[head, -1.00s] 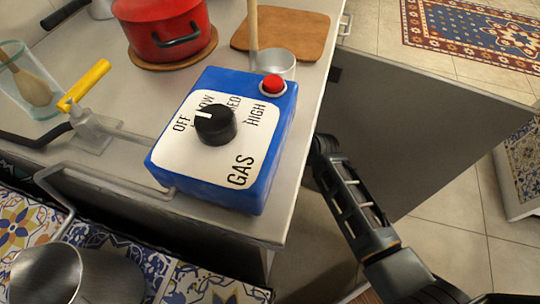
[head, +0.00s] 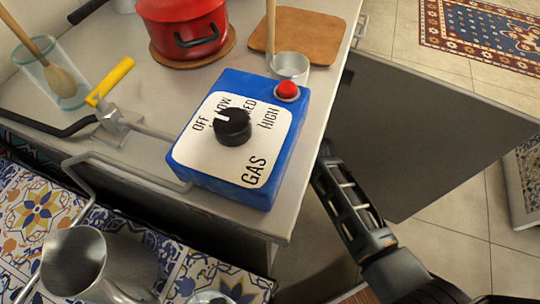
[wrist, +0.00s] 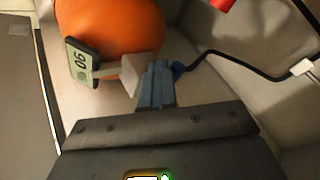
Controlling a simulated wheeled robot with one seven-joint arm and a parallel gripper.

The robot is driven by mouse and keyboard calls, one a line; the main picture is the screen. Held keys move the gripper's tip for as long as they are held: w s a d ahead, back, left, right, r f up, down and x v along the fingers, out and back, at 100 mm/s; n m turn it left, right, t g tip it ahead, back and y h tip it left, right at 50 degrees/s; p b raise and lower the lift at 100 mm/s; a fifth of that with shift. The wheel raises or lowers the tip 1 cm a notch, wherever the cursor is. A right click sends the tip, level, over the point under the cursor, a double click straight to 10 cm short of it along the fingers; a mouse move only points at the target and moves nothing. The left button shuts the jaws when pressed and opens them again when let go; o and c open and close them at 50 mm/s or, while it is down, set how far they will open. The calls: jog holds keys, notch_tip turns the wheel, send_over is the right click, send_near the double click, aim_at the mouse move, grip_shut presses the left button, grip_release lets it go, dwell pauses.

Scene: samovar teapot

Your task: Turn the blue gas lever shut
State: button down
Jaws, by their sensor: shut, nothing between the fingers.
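In the wrist view an orange gas cylinder (wrist: 110,30) fills the upper left. A pale regulator block (wrist: 139,72) sits in front of it, with a small gauge (wrist: 84,62) on its left. A small blue part, likely the gas lever (wrist: 179,69), shows just right of my fingers, at the end of a black hose. My gripper (wrist: 156,68) is shut and empty, its grey-blue fingertips close to the regulator and the blue part. I cannot tell whether they touch. The fingers hide part of the lever. In the head view my gripper and the cylinder are hidden.
In the head view a blue gas box (head: 240,135) with a black knob and a yellow-handled valve (head: 110,82) stand on the counter (head: 318,130). A grey door panel (head: 420,130) stands open at right. The black hose (wrist: 245,57) runs right in the wrist view.

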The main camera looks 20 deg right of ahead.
jog(key=shift+w+a, duration=0.1)
jog(key=shift+a, duration=0.3)
